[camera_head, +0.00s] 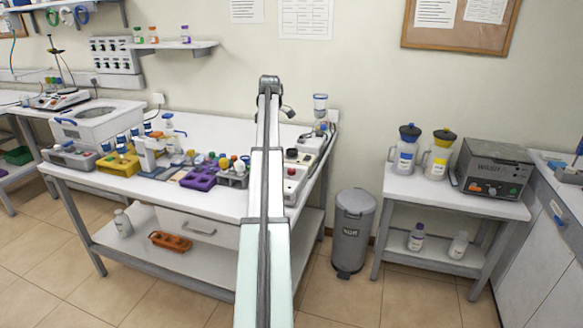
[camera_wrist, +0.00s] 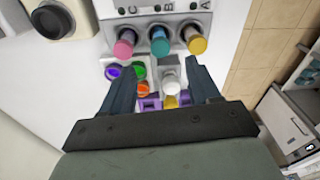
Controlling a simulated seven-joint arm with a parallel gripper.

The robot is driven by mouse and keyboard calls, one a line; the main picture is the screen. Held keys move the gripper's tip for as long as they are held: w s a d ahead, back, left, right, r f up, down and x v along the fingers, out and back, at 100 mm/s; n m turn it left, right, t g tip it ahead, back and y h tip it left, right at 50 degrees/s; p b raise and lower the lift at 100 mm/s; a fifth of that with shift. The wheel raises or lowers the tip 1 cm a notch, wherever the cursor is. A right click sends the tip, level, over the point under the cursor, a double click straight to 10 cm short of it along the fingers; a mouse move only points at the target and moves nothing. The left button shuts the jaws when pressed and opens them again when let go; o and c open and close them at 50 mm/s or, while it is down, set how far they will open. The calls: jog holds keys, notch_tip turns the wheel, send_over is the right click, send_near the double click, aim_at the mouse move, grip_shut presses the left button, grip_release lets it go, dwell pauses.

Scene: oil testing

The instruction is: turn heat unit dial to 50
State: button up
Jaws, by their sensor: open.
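A round black knob (camera_wrist: 52,18) sits on a pale housing at the upper left of the wrist view; I cannot read a scale or pointer on it. I cannot tell for sure whether it is the heat unit dial. In the head view, a white unit (camera_head: 294,183) with a red knob stands at the table's right end, partly behind my arm. My gripper (camera_wrist: 156,66) is open and empty, its fingers spread over small coloured caps. The black knob is beyond the left finger, apart from it. In the head view my arm hides the gripper.
A rack (camera_wrist: 160,22) marked C, B, A holds pink, teal and yellow capped tubes just ahead of my fingers. In the head view, a purple rack (camera_head: 199,178) and other bottles crowd the table left of my arm.

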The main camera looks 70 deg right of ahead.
notch_tip(320, 180, up, 2)
jog(key=r+m, duration=0.1)
send_over(291, 169)
jog(key=shift+g, duration=0.4)
notch_tip(291, 169, down, 14)
jog(key=shift+s+a+f, duration=0.1)
jog(key=shift+s, duration=0.05)
jog(key=shift+c, duration=0.2)
jog(key=c, duration=1)
jog(key=shift+m, duration=0.3)
